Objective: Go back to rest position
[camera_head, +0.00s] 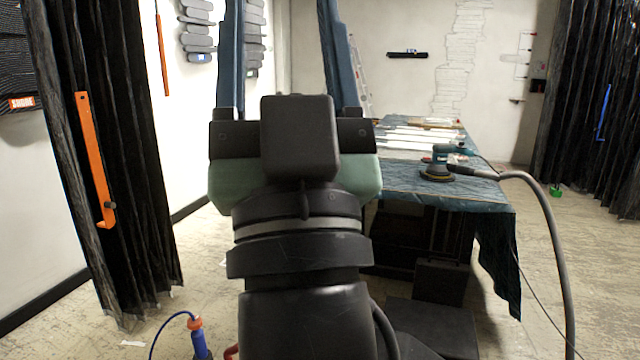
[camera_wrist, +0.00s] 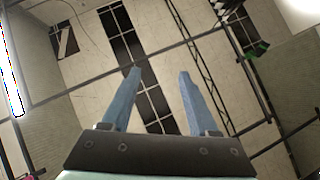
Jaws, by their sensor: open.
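My gripper (camera_head: 281,45) is raised in front of the head camera, with its two long blue fingers pointing up and wide apart. It is open, and nothing shows between the fingers. In the wrist view my gripper (camera_wrist: 157,75) points at the ceiling, with empty space between the fingertips. My own wrist and arm cover the middle of the head view and hide part of the floor and the table's left side.
A table with a blue cover (camera_head: 470,192) stands right of my arm, bearing a sander (camera_head: 437,172) with a grey hose (camera_head: 548,215). A black curtain (camera_head: 115,150) with an orange bracket (camera_head: 93,160) hangs at left; another curtain (camera_head: 605,110) hangs at right.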

